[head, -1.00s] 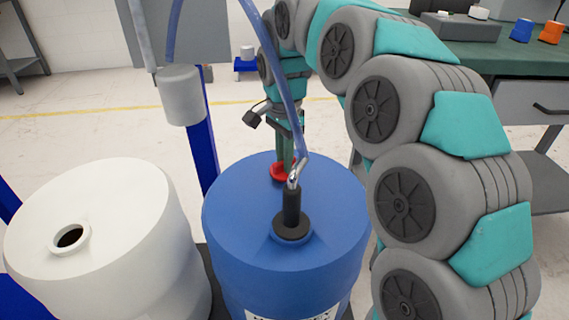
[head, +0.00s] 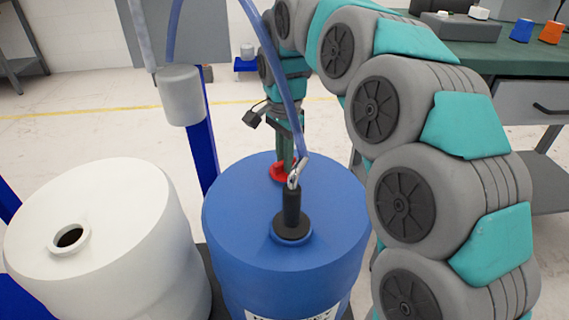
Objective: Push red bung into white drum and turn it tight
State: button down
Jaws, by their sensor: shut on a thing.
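The white drum (head: 120,205) stands at the lower left, with an open dark hole inside a raised ring (head: 70,237) on its top. The red bung (head: 279,172) is at the far side of the blue drum's top, under my gripper (head: 284,160). My gripper points down and is shut on the bung. The hose and metal elbow in front partly hide the fingers and the bung. I cannot tell whether the bung touches the blue lid.
The blue drum (head: 235,225) stands right of the white drum, with a black fitting (head: 291,215) and a blue hose rising from it. A grey cylinder (head: 182,95) on a blue post stands behind. A green-topped workbench (head: 500,58) is at the upper right.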

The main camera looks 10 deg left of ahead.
jog(key=shift+r, duration=0.1)
jog(key=shift+r+p, duration=1.05)
jog(key=shift+r, duration=1.4)
